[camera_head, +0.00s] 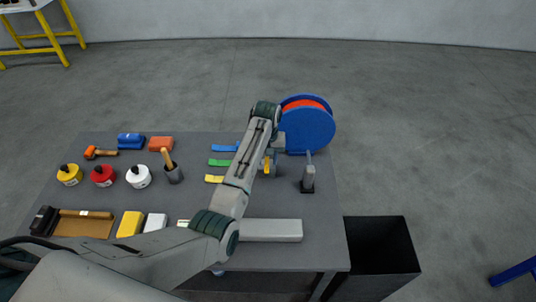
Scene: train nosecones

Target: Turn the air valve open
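My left arm reaches in from the lower left, over the table, and bends at the wrist beside the blue reel. My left gripper (275,152) is at the reel's left side, mostly hidden by my own forearm; whether it is open or shut does not show. A small yellow piece (267,165), possibly the air valve's handle, shows just below the gripper, close to my forearm. I cannot tell if they touch, or how the valve is turned. The blue reel (310,132) with a red-orange wound hose (305,103) stands at the table's back right. My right gripper is not in view.
A grey upright tool on a black base (308,178) stands right of my forearm. A grey bar (272,230) lies near the front edge. A black bin (380,255) stands right of the table.

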